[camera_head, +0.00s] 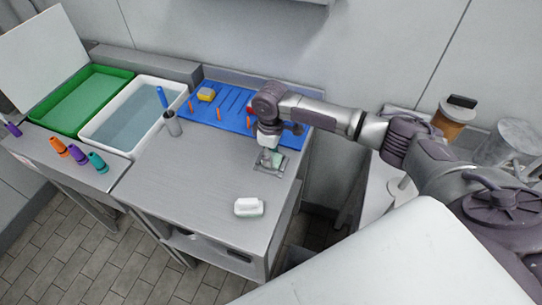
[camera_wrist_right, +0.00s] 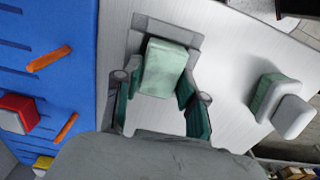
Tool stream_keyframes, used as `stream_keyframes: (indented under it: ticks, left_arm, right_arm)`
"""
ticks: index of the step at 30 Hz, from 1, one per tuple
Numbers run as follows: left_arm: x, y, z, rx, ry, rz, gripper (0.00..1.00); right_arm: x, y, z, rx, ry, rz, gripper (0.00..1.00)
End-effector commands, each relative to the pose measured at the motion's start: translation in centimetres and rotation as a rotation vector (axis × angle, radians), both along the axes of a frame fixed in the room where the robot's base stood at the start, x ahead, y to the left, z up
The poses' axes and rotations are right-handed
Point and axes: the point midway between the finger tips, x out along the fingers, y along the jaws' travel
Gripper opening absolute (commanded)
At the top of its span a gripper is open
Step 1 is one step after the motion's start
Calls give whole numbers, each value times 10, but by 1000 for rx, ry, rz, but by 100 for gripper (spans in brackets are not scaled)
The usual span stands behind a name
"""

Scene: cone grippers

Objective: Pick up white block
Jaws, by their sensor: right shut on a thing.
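My right gripper (camera_head: 270,158) points down over the right part of the grey table. In the right wrist view its two teal-lined fingers (camera_wrist_right: 160,95) stand on either side of a pale green-white block (camera_wrist_right: 165,66) and are shut on it. This block (camera_head: 276,160) is small and partly hidden in the head view. It is at a grey square frame or plate (camera_wrist_right: 147,25); I cannot tell whether it touches it. A separate white block with a greenish side (camera_head: 249,207) lies nearer the front edge, apart from the gripper; it also shows in the right wrist view (camera_wrist_right: 290,115). My left gripper is not in view.
A blue pegboard tray (camera_head: 238,98) with orange pegs, a yellow block (camera_head: 206,94) and a red block (camera_wrist_right: 17,113) lies behind. The table's front middle is clear.

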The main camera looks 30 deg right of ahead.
Motion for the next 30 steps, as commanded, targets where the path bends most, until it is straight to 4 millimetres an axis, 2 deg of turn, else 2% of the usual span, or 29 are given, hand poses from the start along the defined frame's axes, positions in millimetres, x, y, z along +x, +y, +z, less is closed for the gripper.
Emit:
stream_keyframes:
  ticks: [5, 9, 15, 21, 30]
  left_arm:
    - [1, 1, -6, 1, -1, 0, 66]
    - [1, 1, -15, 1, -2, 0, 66]
    - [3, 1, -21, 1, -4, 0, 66]
    - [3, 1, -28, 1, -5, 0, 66]
    - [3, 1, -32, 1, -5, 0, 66]
  right_arm:
    - [1, 0, 14, 2, -4, 0, 4]
    - [2, 0, 38, 2, -7, 0, 4]
    - [-44, -10, 63, -1, -2, 2, 4]
    - [-82, -17, 87, -1, -1, -1, 4]
    - [-110, -22, 106, 1, -1, -1, 4]
